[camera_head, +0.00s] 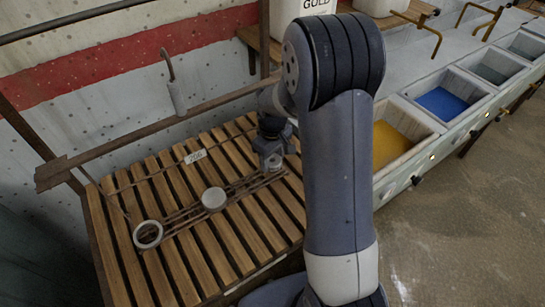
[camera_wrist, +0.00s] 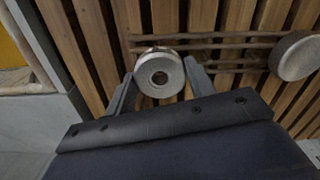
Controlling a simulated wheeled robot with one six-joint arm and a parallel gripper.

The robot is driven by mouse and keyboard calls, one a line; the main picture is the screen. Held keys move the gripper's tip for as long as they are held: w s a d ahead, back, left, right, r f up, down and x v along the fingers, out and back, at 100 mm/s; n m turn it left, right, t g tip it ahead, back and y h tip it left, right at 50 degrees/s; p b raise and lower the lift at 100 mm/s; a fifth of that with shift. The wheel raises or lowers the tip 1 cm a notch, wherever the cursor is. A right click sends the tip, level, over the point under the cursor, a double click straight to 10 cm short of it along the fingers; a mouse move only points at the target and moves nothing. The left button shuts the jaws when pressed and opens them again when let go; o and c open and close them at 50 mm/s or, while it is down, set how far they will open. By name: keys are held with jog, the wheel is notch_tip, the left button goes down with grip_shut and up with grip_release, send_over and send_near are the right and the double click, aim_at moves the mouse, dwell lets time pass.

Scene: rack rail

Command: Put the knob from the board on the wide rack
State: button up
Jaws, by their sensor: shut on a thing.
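My gripper (camera_head: 272,150) is over the right part of a slatted wooden surface (camera_head: 115,268). In the wrist view, its jaws (camera_wrist: 160,85) are closed on the sides of a round grey piece with a central hole, which I take as the knob (camera_wrist: 147,84). I cannot tell whether the knob touches the surface below. Thin brown bars (camera_wrist: 215,40) run across the slats beneath it. A pale disc (camera_head: 213,198) and a pale ring (camera_head: 147,235) sit along these bars to the left. I cannot tell which part is the board or the wide rack.
A white label (camera_head: 195,156) lies near the back of the slats. A wooden rail (camera_head: 130,148) crosses behind, with a grey cylinder (camera_head: 177,98) hanging by it. Bins with yellow (camera_head: 390,145) and blue (camera_head: 442,103) insides stand to the right.

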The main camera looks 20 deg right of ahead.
jog(key=shift+f, duration=0.2)
jog(key=shift+f+b, duration=1.2)
jog(key=shift+f, duration=0.15)
jog(key=o, duration=1.1)
jog(key=shift+r, duration=0.15)
notch_tip(320, 180, up, 11)
jog(key=shift+f, duration=0.2)
